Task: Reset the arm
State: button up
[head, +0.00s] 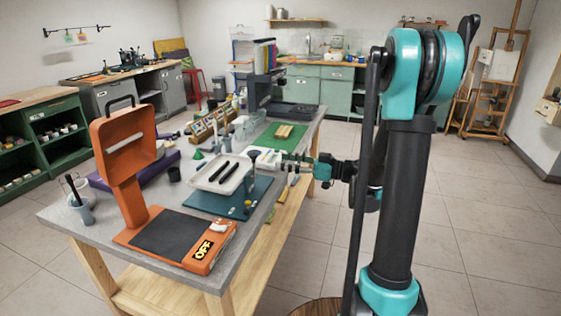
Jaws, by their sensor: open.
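My gripper (291,166) is at the right edge of the grey table (75,219), reaching left from my teal and black arm. It is open; its fingers are small in the view and nothing shows clearly between them. I cannot tell whether the gripper touches anything there.
An orange device (132,158) with a dark pad and an "OFF" display stands at the table's near end. A green mat (267,139), bottles and a grey cup (82,212) share the table. The tiled floor (460,215) right of my arm is clear.

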jog(key=s+d+f+m+g+h, duration=0.2)
jog(key=s+f+m+h, duration=0.55)
jog(key=s+f, duration=0.35)
jog(key=s+d+f+m+h, duration=0.2)
jog(key=s+d+m+h, duration=0.1)
jog(key=s+d+h, duration=0.1)
jog(key=s+d+f+m+h, duration=0.3)
jog(key=s+d+h, duration=0.2)
jog(key=d, duration=0.4)
jog(key=shift+s+d+f, duration=0.2)
jog(key=shift+s+f, duration=0.15)
jog(key=shift+s, duration=0.55)
jog(key=shift+m+h, duration=0.25)
dwell(0.7)
